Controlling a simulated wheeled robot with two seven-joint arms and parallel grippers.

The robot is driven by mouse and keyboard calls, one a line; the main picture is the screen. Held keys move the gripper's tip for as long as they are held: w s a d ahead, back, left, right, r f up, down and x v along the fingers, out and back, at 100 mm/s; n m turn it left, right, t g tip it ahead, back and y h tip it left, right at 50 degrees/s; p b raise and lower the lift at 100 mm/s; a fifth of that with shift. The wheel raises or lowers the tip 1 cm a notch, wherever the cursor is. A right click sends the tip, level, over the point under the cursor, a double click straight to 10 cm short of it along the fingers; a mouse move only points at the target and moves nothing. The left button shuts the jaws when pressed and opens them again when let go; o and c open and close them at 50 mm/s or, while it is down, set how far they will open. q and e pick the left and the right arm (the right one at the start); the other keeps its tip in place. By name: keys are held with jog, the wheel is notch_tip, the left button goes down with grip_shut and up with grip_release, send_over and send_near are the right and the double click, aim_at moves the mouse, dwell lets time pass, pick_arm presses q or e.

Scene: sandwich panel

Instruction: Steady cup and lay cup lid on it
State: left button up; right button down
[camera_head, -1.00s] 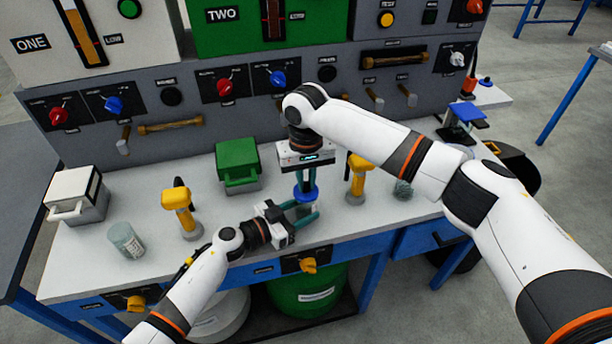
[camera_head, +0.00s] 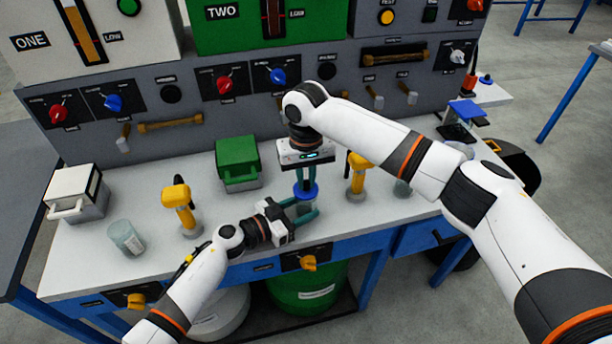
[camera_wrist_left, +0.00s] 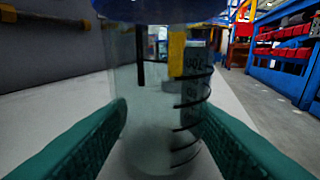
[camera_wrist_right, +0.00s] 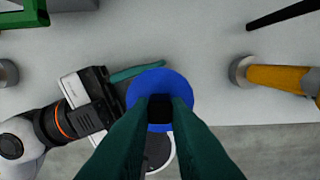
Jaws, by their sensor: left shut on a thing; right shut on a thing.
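The clear cup (camera_wrist_left: 160,110) with dark markings stands on the bench, between the teal fingers of my left gripper (camera_head: 308,212), which is shut on it from the left. The blue cup lid (camera_head: 307,191) is held by its knob in my right gripper (camera_head: 305,180), pointing down from above. In the left wrist view the lid (camera_wrist_left: 160,8) is at the top edge, close over the cup's rim. Whether lid and rim touch, I cannot tell.
Yellow-handled tools (camera_head: 180,205) and (camera_head: 357,178) stand on either side. A green box (camera_head: 237,165) is behind, and a white box (camera_head: 76,195) and a clear jar (camera_head: 126,238) are at the left. The bench's front edge lies close to the cup.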

aim_at(306, 182)
dwell(0.3)
jog(key=c, duration=0.8)
grip_release()
jog(key=shift+r, duration=3.55)
pick_arm(q)
jog(key=o, duration=0.7)
jog(key=shift+a, duration=0.1)
